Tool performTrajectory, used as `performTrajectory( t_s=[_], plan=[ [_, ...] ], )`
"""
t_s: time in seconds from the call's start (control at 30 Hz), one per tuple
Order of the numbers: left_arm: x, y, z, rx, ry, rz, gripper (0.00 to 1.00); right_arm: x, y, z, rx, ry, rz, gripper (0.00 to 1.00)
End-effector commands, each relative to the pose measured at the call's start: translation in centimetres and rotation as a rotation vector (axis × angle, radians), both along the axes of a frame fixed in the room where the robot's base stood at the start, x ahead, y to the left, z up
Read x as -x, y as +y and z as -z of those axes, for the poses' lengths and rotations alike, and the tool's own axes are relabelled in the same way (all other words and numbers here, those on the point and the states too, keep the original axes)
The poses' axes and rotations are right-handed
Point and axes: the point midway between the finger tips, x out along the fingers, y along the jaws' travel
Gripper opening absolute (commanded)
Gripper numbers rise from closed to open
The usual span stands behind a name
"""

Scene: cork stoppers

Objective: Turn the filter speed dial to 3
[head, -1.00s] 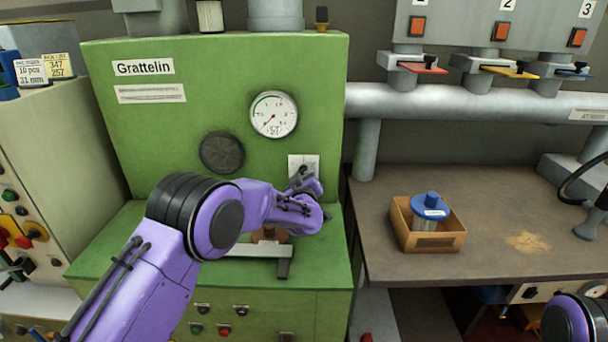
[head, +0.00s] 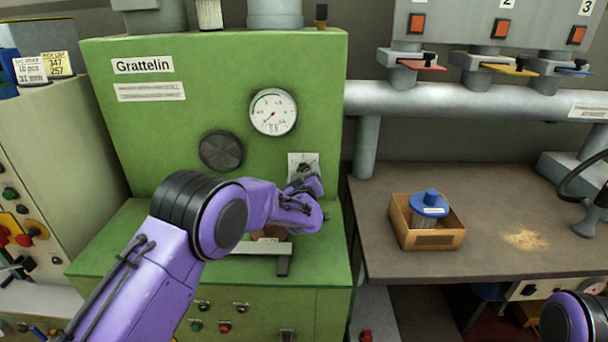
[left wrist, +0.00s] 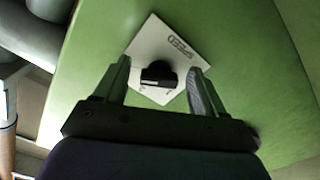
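The filter speed dial is a black knob (left wrist: 160,76) on a white plate (left wrist: 185,48) marked SPEED, seen in the left wrist view. The numbers on the plate are too small to read. In the head view the white plate (head: 303,158) shows on the green machine's front, right of centre, with the knob mostly hidden by my arm. My left gripper (left wrist: 160,78) is open in front of the plate, one finger on each side of the knob, with gaps showing between fingers and knob. My right gripper is out of view.
The green Grattelin machine (head: 130,135) carries a pressure gauge (head: 273,112) and a round dark disc (head: 222,151). A bench (head: 500,260) at the right holds a cardboard box (head: 430,240) with a blue-lidded jar (head: 429,209). Grey pipes run above it.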

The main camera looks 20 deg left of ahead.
Motion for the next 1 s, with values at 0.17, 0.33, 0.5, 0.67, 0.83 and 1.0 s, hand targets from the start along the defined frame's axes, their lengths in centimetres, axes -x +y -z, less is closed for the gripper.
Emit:
performTrajectory(
  t_s=[0.17, 0.33, 0.5, 0.67, 0.83, 1.0],
  plan=[
    [0.2, 0.0, -0.1, 0.0, -0.002, -0.001, 0.7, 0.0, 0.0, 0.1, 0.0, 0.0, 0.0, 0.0],
    [2.7, -0.8, 0.0, -0.002, -0.002, 0.0, 0.7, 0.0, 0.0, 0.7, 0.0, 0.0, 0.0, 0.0],
    [6.7, -2.0, 0.0, -0.002, -0.002, 0.002, 0.7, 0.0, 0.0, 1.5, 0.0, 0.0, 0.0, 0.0],
    [9.3, -2.7, 0.0, -0.001, -0.001, 0.002, 0.7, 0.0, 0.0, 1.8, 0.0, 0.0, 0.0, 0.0],
    [10.2, -3.0, 0.0, -0.001, 0.0, 0.0, 0.7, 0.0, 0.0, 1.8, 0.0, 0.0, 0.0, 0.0],
    [10.2, -2.9, -0.1, 0.0, 0.0, 0.0, 0.7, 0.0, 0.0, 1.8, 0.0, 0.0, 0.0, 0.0]
  ],
)
